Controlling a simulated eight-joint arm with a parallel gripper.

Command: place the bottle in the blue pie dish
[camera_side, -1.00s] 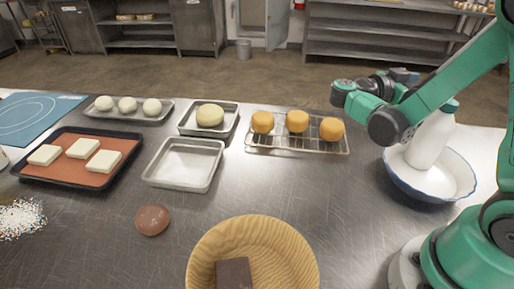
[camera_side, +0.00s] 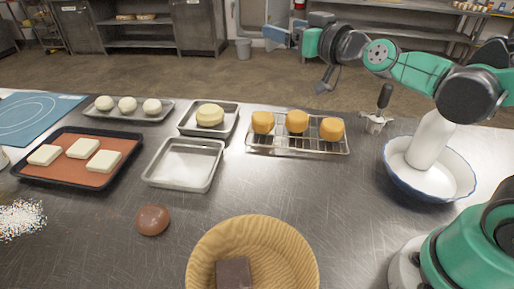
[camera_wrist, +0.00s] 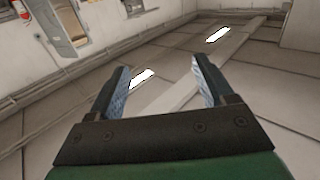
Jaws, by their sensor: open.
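The white bottle (camera_side: 431,140) is in the blue-rimmed white pie dish (camera_side: 458,192) at the right of the counter in the side view. It tilts, with its top leaning to the right. Its upper end is hidden behind one of my dark arm joints. My gripper is raised well above the counter, left of the dish and apart from the bottle. In the wrist view my gripper (camera_wrist: 162,78) is open, with nothing between its two blue-padded fingers. Neither bottle nor dish shows in that view.
A wire rack (camera_side: 297,147) with orange cakes stands left of the dish, and a dark-handled tool in a small holder (camera_side: 376,122) is between them. A woven basket (camera_side: 204,250) is at the front. Trays fill the left; the counter between basket and dish is clear.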

